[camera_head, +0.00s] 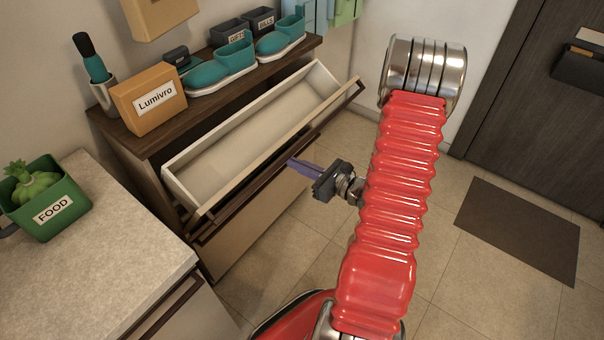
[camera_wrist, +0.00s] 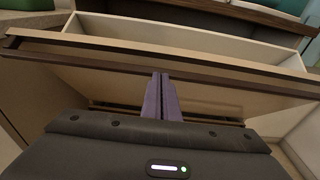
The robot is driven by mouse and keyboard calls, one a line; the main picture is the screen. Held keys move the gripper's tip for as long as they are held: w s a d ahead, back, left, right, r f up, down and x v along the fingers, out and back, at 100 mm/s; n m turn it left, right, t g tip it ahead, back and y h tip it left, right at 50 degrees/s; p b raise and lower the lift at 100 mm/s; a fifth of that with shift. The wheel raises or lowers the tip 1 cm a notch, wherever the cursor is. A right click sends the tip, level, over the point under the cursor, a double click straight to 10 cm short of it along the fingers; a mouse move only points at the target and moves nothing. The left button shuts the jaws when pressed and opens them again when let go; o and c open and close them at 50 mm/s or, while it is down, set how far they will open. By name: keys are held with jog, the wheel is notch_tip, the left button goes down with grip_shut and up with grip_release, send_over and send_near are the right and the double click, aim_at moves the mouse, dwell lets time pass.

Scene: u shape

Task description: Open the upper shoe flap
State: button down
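The upper shoe flap (camera_head: 262,141) of the wooden shoe cabinet is tilted out, with its pale, empty inside showing. A dark brown handle bar (camera_head: 283,150) runs along its top front edge. The flap also shows in the wrist view (camera_wrist: 200,38), with the bar (camera_wrist: 90,48) crossing in front. My gripper (camera_head: 290,163) is in front of the flap, just below the bar. Its purple fingers (camera_wrist: 161,76) are together and point at the flap's front, with nothing visible between them. Whether the tips touch the flap or bar cannot be told.
Teal shoes (camera_head: 222,68), a Lumivro box (camera_head: 148,98) and dark bins (camera_head: 231,30) stand on the cabinet top. A counter (camera_head: 100,250) with a green FOOD bin (camera_head: 48,205) is at the left. Floor is clear at the right around a dark mat (camera_head: 520,228).

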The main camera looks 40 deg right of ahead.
jog(key=shift+s+f, duration=0.1)
dwell(0.3)
jog(key=f+v, duration=0.1)
jog(key=v, duration=1.2)
jog(key=shift+f, duration=0.3)
